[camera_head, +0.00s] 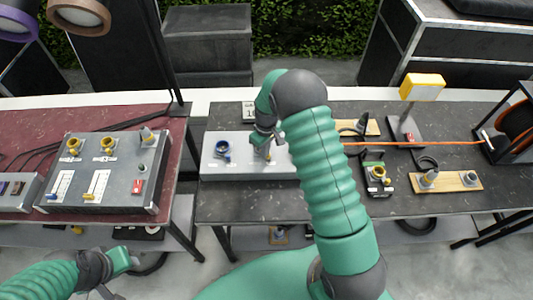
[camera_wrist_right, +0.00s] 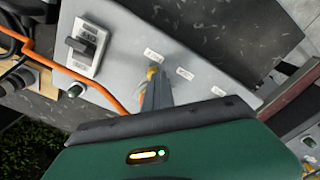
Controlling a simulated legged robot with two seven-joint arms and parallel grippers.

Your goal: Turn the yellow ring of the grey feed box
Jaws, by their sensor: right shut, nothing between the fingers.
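The grey feed box (camera_head: 235,172) stands on the dark middle table, with a blue ring (camera_head: 222,148) on its left part. It also fills the middle of the right wrist view (camera_wrist_right: 215,50). My right gripper (camera_head: 265,137) is over the box, right of the blue ring, shut and empty. A small yellow part, likely the yellow ring (camera_wrist_right: 152,73), shows at its fingertips in the wrist view. The fingers hide most of it, and I cannot tell whether they touch it. My left gripper (camera_head: 124,261) is low at the left, in front of the tables; its fingers are unclear.
A grey console (camera_head: 105,200) with two yellow rings and sliders is on the red table at left. A yellow lamp (camera_head: 422,87), a wooden board (camera_head: 448,181) and an orange cable (camera_head: 440,143) are at right.

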